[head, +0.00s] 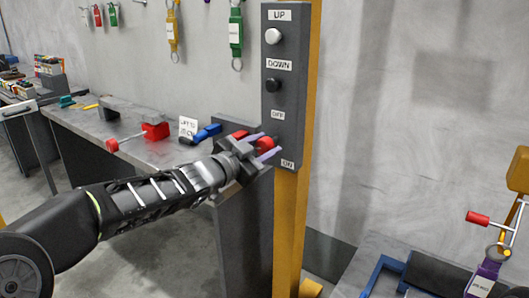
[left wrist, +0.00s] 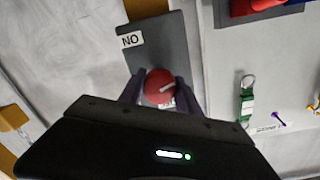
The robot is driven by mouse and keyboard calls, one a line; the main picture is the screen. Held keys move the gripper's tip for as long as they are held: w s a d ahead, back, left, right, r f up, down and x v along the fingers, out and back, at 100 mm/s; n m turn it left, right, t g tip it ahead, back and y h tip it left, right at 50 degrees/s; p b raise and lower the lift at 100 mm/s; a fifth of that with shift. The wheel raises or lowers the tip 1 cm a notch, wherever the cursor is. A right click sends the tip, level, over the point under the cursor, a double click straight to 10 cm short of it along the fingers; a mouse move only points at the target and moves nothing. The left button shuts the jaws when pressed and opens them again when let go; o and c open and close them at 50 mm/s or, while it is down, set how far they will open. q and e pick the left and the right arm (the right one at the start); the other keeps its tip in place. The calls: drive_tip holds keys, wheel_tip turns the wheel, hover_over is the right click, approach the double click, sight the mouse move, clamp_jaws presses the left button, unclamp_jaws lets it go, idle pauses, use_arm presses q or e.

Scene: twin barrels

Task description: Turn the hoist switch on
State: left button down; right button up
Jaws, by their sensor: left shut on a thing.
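The hoist control panel (head: 284,85) is a dark grey box on a yellow post. It has a white UP button (head: 273,36), a black DOWN button (head: 273,85), and OFF and ON labels lower down. The red round switch knob (head: 265,144) sits between OFF and ON. My left gripper (head: 268,147) is at the knob, with its purple fingers on either side. In the left wrist view the red knob (left wrist: 159,87) lies between the fingers, with a pale mark on its face, and the ON label (left wrist: 131,40) shows beyond. My right gripper is not in view.
A grey workbench (head: 75,122) behind my left arm holds a red-handled vise (head: 155,130), a blue tool (head: 207,132) and a small white sign (head: 188,127). Keys with tags hang on the wall. A lower bench with a purple-tagged key (head: 484,280) stands at the right.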

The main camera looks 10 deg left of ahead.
sight(261, 147)
use_arm(q)
drive_tip(key=m+b, duration=0.1)
drive_tip(key=m, duration=0.2)
drive_tip(key=shift+f+b, duration=0.1)
drive_tip(key=shift+b, duration=0.2)
drive_tip(key=shift+m, duration=0.4)
drive_tip(key=c, duration=0.9)
unclamp_jaws()
drive_tip(key=shift+o, duration=0.2)
drive_tip(key=v, duration=0.3)
drive_tip(key=p+v, duration=0.1)
drive_tip(key=v, duration=0.3)
drive_tip(key=shift+r, duration=0.2)
drive_tip(key=shift+s+a, duration=0.15)
drive_tip(key=shift+s, duration=0.25)
